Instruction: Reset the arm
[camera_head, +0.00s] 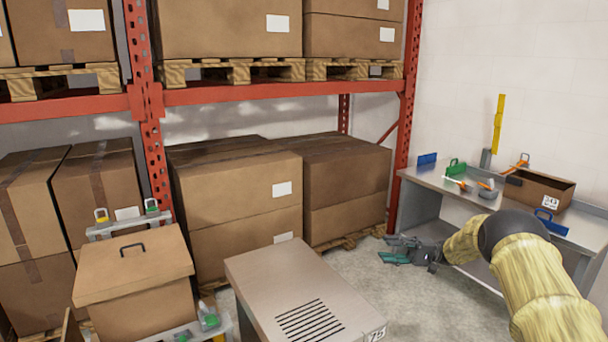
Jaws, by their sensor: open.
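My arm (535,275) comes in from the lower right and bends to the left. My gripper (388,249) is at its end, dark with teal fingers. It points left, is open, and nothing shows between its fingers. It hangs in front of the grey workbench (428,184), to the right of a grey cabinet (265,262) marked 75, and apart from both in the picture.
The bench holds an open brown box (540,188), a blue item (427,159) and a green item (455,168). A lidded brown box (135,265) stands lower left. Red racking (270,93) with cartons lines the back. Some floor (375,290) is clear below my gripper.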

